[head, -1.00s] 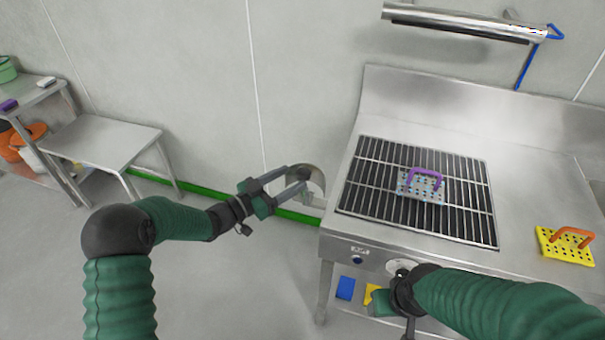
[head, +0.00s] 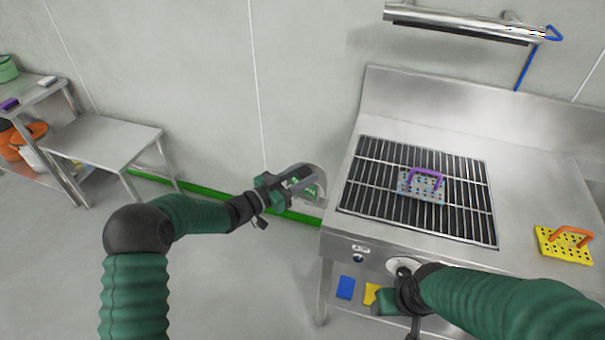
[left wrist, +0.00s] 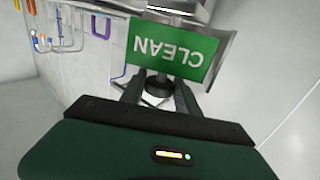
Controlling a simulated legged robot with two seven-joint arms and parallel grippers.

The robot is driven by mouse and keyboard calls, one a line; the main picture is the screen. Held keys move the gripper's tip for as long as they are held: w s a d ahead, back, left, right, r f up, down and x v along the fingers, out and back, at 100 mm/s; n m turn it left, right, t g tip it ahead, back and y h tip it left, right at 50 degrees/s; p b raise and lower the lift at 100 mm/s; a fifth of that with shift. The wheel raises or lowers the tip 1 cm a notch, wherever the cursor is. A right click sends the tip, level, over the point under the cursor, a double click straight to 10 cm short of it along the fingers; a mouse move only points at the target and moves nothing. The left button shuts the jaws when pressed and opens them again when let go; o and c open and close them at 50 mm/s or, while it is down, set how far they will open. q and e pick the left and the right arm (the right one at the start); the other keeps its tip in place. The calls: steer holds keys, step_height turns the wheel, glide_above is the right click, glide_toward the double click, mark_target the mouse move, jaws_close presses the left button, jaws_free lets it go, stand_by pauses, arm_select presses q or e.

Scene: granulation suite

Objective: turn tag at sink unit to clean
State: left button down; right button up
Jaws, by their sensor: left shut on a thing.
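The tag (head: 312,193) is at the left side of the steel sink unit (head: 395,238). In the left wrist view a green plate of the tag (left wrist: 172,52) reads CLEAN, upside down in that picture. My left gripper (head: 298,184) is shut on the tag; its fingers partly hide it in the head view. The lower end of the tag's mount is hidden behind the fingers in the left wrist view. My right gripper (head: 388,302) is low at the front of the sink unit, below a round pale disc (head: 402,266); its fingers are too hidden to judge.
A purple-handled perforated block (head: 421,186) lies on the grate, and a yellow one with an orange handle (head: 565,245) lies right of it. A steel rail (head: 460,22) is on the wall. Steel tables (head: 100,142) stand at left; the floor between is clear.

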arm_select(q)
steer(key=shift+w+d+r, duration=0.2)
steer(key=shift+d+r, duration=0.05)
steer(key=shift+d, duration=0.1)
steer(key=shift+w+a+f, duration=0.1)
steer(key=shift+a, duration=0.15)
arm_select(e)
steer(key=shift+w+d+f, duration=0.1)
steer(key=shift+d, duration=0.1)
